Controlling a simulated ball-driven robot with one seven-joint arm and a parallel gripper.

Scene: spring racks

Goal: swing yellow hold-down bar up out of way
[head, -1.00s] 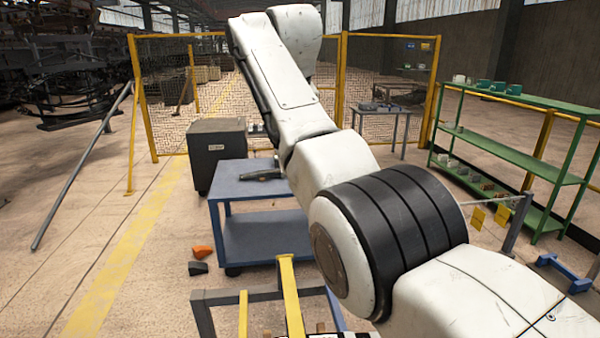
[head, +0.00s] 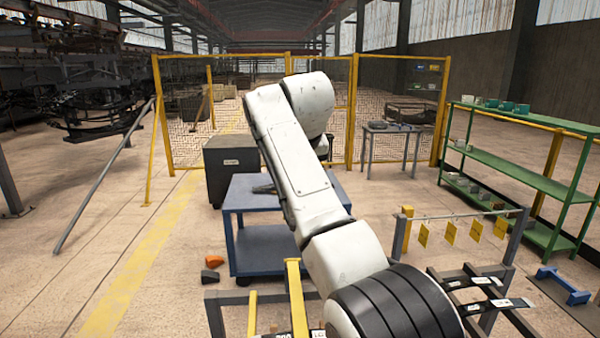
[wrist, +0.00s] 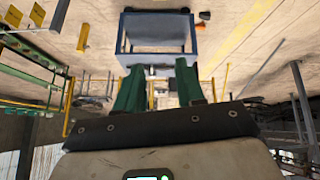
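The yellow hold-down bar (head: 296,300) is at the bottom centre of the head view, on a dark frame (head: 215,312). It runs from a short top end down past the picture's lower edge, so its lower part is cut off. A shorter yellow upright (head: 252,313) stands to its left. My arm passes just right of the bar and reaches up and away from it. My gripper (wrist: 159,70) shows in the wrist view with two green fingers apart and nothing between them. It is hidden in the head view. I cannot make out the hold-down bar in the wrist view.
A blue cart (head: 262,243) stands beyond the frame, with a dark cabinet (head: 230,165) behind it. Yellow tags (head: 449,233) hang from a rail at right, near a green shelf (head: 525,165). Orange (head: 214,261) and dark blocks lie on the floor. Floor at left is mostly open.

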